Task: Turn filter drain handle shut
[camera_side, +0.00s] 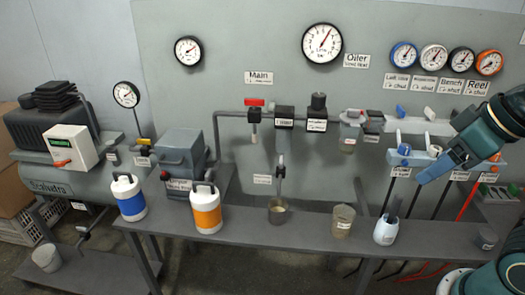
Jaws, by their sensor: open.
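The filter (284,113) is a dark block in the grey pipe run on the back panel, with a small white label on it. A small white label (262,179) is to the left of the stem. My gripper (422,179) is at the right, in front of the hose valves, open and well apart from the drain. I see nothing held between its blue fingers.
The red-handled main valve (254,104) is left of the filter. A beaker (342,220) and a white jar (386,231) stand on the bench between cup and gripper. Orange (206,210) and blue (129,199) bottles stand left. Bench around the cup is clear.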

